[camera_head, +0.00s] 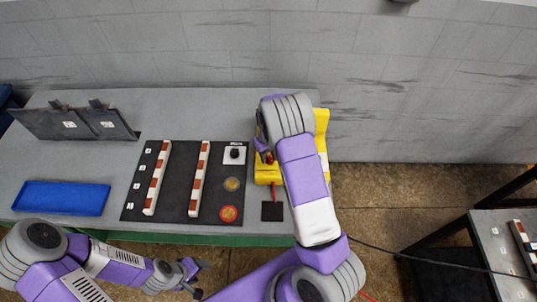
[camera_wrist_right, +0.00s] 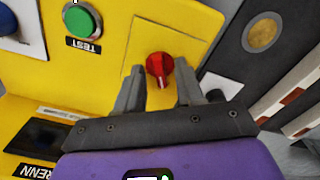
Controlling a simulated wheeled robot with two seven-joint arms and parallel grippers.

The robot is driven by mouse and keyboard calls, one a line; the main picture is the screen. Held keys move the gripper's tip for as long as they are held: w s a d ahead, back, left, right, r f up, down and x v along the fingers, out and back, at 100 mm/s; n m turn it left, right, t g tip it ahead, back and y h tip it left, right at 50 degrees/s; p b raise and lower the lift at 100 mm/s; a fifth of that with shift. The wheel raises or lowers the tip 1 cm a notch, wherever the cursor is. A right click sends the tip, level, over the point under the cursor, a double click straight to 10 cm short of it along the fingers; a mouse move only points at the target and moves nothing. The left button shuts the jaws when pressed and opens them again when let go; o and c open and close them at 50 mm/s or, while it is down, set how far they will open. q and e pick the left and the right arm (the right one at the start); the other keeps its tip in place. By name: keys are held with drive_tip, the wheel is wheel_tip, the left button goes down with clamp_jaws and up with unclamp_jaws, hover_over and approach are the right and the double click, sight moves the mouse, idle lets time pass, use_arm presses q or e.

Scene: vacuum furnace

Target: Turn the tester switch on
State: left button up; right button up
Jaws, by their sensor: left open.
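The yellow tester (camera_head: 322,130) stands at the right end of the table, partly hidden behind my right arm. Its red switch knob (camera_wrist_right: 159,68) sits on a yellow plate in the right wrist view. In the head view only a bit of red shows beside my right gripper (camera_head: 264,152). My right gripper (camera_wrist_right: 158,76) is open, its two fingers on either side of the knob with gaps showing; I cannot tell whether either touches it. My left gripper (camera_head: 192,275) is open and empty in front of the table's near edge, away from the tester.
The tester also carries a green TEST button (camera_wrist_right: 82,20) and a dark display (camera_wrist_right: 42,137). Left of it lies a black board (camera_head: 180,208) with striped bars. A blue tray (camera_head: 62,185) and a dark upright panel (camera_head: 85,122) stand further left. A red cable hangs near the floor.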

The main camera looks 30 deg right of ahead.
sight(269, 157)
clamp_jaws()
drive_tip(key=m, duration=1.2)
idle(0.5)
idle(0.5)
unclamp_jaws()
drive_tip(key=shift+r, duration=3.8)
